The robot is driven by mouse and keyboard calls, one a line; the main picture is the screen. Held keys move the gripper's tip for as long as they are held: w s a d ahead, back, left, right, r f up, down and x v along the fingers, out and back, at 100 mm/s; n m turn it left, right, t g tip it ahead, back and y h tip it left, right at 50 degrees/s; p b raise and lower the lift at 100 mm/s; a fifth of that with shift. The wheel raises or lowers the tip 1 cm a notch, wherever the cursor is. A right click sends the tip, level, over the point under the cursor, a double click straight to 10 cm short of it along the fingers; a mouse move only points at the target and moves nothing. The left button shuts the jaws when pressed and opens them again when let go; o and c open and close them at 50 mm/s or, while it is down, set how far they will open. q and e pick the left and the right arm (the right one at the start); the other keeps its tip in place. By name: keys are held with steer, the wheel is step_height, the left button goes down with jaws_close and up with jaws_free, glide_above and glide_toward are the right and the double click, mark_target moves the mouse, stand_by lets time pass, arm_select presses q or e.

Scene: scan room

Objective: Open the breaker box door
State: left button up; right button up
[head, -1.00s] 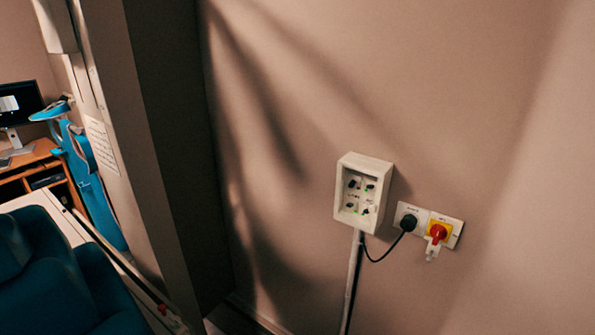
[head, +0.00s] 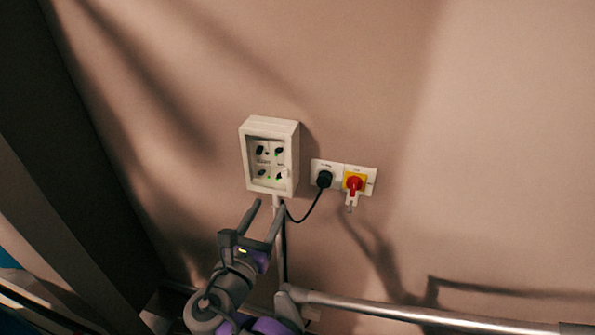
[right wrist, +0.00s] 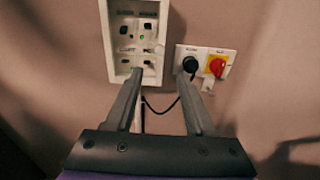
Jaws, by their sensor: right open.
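The breaker box (head: 293,133) is a white box on the wall with a recessed front showing several dark switches and small green lights. It also shows at the top of the right wrist view (right wrist: 116,70). I cannot tell whether a clear door covers the recess. My right gripper (head: 267,206) is open and empty, its two fingers pointing up toward the box's lower edge from below. In the right wrist view the fingers (right wrist: 161,80) are spread apart, the left one overlapping the box's lower right part. Contact cannot be told. My left gripper is out of view.
Right of the box are a socket with a black plug (head: 324,179) and a yellow plate with a red rotary switch (head: 354,184). A black cable hangs from the plug. A metal rail (head: 400,310) crosses the lower right. The wall above is bare.

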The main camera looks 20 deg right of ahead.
mark_target(284, 176)
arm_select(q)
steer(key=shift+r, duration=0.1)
arm_select(e)
steer(key=x, duration=0.5)
steer(key=p+x, duration=0.1)
steer(key=x, duration=0.4)
steer(key=shift+w+d+r, duration=0.1)
steer(key=shift+w+r, duration=0.1)
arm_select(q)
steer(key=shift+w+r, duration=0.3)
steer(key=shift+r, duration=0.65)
arm_select(e)
jaws_close()
